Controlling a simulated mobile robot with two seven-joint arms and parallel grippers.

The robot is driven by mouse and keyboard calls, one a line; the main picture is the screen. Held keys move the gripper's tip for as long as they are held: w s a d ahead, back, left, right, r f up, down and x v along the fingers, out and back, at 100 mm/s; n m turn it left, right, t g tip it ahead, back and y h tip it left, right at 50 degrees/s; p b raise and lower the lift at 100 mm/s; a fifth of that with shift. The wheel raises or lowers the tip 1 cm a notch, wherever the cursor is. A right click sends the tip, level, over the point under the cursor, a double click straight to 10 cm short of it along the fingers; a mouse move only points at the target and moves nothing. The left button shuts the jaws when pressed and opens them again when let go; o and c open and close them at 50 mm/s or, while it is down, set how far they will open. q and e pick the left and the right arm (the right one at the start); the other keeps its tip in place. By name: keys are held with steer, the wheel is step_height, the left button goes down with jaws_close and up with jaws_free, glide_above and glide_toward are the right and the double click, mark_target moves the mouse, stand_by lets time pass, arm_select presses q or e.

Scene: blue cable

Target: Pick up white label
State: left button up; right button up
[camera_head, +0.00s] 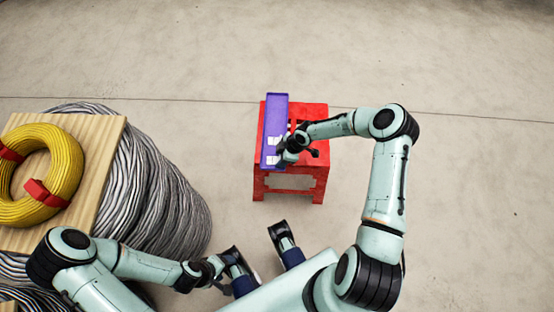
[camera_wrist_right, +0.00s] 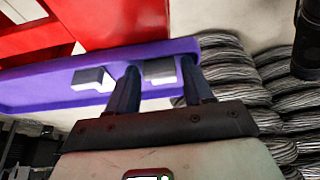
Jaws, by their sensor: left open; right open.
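A purple tray (camera_head: 277,105) lies on the red stool (camera_head: 312,115), and it also shows in the right wrist view (camera_wrist_right: 40,92). Two small white labels sit in it, one white label (camera_head: 271,141) and another white label (camera_head: 271,160) nearer me. In the right wrist view, one label (camera_wrist_right: 160,71) lies between my open fingers, and the other label (camera_wrist_right: 92,79) lies just left of them. My right gripper (camera_head: 288,156) is over the near end of the tray, partly hiding it; its open jaws (camera_wrist_right: 160,68) hold nothing. My left gripper (camera_head: 220,268) is open, low and away from the stool.
A large cable coil (camera_head: 165,190) stands at the left with a wooden board (camera_head: 100,135) on top. A yellow cable ring with red ties (camera_head: 65,165) lies on the board. The concrete floor (camera_head: 470,190) is clear at the right and behind the stool.

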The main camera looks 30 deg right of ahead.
steer(key=c, duration=0.8)
